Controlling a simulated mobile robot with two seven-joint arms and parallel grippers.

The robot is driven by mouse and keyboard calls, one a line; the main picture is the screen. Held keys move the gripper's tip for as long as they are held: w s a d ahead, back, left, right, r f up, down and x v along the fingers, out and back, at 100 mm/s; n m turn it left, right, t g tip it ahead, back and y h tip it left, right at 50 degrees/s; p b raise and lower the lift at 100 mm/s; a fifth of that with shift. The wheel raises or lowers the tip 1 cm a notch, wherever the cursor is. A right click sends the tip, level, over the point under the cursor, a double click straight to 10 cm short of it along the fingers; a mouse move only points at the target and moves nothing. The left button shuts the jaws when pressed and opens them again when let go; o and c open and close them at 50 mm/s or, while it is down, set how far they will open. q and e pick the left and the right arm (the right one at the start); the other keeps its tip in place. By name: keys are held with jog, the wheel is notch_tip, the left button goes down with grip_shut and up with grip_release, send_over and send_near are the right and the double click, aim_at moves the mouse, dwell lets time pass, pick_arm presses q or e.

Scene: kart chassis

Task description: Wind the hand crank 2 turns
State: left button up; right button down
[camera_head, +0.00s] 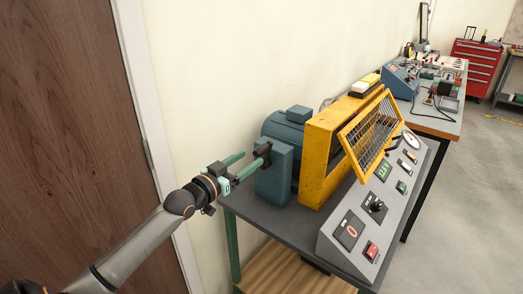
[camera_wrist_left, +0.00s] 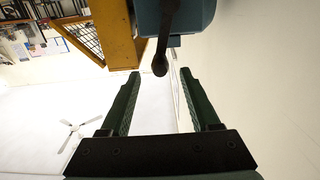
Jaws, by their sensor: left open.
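The hand crank (camera_head: 264,151) is a dark arm with a knob on the end face of a blue-grey housing (camera_head: 274,176) on the bench. In the left wrist view the crank (camera_wrist_left: 163,50) hangs from the housing into the picture, its rounded knob between the two fingertips. My left gripper (camera_head: 251,161) has green fingers and is open, reaching from the left towards the crank. In the wrist view its fingers (camera_wrist_left: 158,72) stand either side of the knob with a gap on both sides. My right gripper is not in view.
A yellow guard frame with mesh (camera_head: 318,150) stands right of the housing. A sloped grey control panel (camera_head: 345,215) with buttons lies along the bench front. A wooden door (camera_head: 65,120) and cream wall (camera_head: 220,70) are close at left and behind. A red tool cabinet (camera_head: 474,65) is far off.

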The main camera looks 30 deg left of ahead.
aim_at(255, 155)
pick_arm(q)
jog(key=shift+w+d, duration=0.15)
jog(key=shift+w, duration=1.55)
jog(key=shift+w+d, duration=0.1)
jog(key=shift+w, duration=1.6)
grip_shut()
